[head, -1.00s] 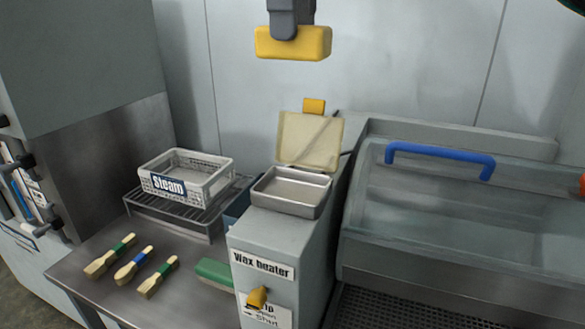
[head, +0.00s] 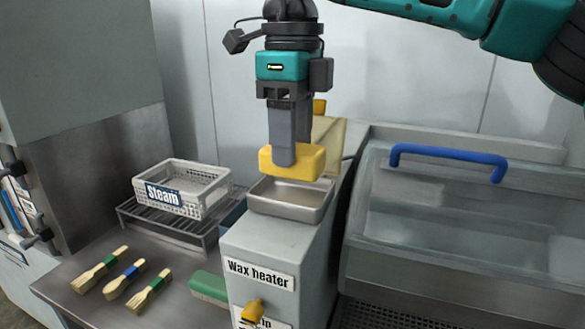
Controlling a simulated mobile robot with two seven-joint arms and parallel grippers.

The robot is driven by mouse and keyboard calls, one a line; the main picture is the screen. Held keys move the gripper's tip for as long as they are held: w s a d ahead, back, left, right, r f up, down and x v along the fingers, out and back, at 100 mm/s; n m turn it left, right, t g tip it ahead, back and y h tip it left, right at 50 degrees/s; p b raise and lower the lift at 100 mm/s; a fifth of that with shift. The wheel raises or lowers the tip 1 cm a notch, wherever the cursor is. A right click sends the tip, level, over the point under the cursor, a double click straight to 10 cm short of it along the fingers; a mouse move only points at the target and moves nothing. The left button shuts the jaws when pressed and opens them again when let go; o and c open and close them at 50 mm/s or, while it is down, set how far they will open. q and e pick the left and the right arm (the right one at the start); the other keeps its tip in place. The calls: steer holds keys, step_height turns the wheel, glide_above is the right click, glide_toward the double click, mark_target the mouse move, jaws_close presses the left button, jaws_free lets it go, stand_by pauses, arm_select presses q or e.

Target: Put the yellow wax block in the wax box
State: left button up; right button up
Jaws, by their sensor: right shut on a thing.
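The yellow wax block (head: 308,161) is held by my right gripper (head: 283,158), which comes down from above and is shut on it. The block is just above the open metal tray (head: 292,210) on top of the box labelled "Wax heater" (head: 262,245). It appears to be over the tray's back part. The tray looks empty where it shows. The raised pale lid (head: 331,134) stands behind the tray, partly hidden by the gripper and block. My left gripper is not in view.
A white basket labelled "Steam" (head: 164,195) stands on a wire rack to the left. Several brushes (head: 99,271) lie on the metal table, with a green block (head: 209,288) near the heater. A clear-covered tank with a blue handle (head: 447,153) is at the right.

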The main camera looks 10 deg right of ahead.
step_height(320, 180, down, 4)
steer(key=shift+f, duration=0.1)
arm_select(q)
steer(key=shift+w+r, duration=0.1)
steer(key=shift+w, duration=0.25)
arm_select(e)
steer(key=shift+f+b, duration=0.15)
steer(key=shift+b, duration=0.15)
steer(key=o, duration=0.8)
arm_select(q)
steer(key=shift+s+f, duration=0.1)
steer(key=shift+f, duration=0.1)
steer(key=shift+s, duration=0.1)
arm_select(e)
steer(key=shift+r, duration=0.6)
arm_select(q)
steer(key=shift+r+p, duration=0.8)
steer(key=shift+p, duration=0.1)
arm_select(e)
step_height(320, 180, up, 11)
steer(key=shift+r, duration=0.1)
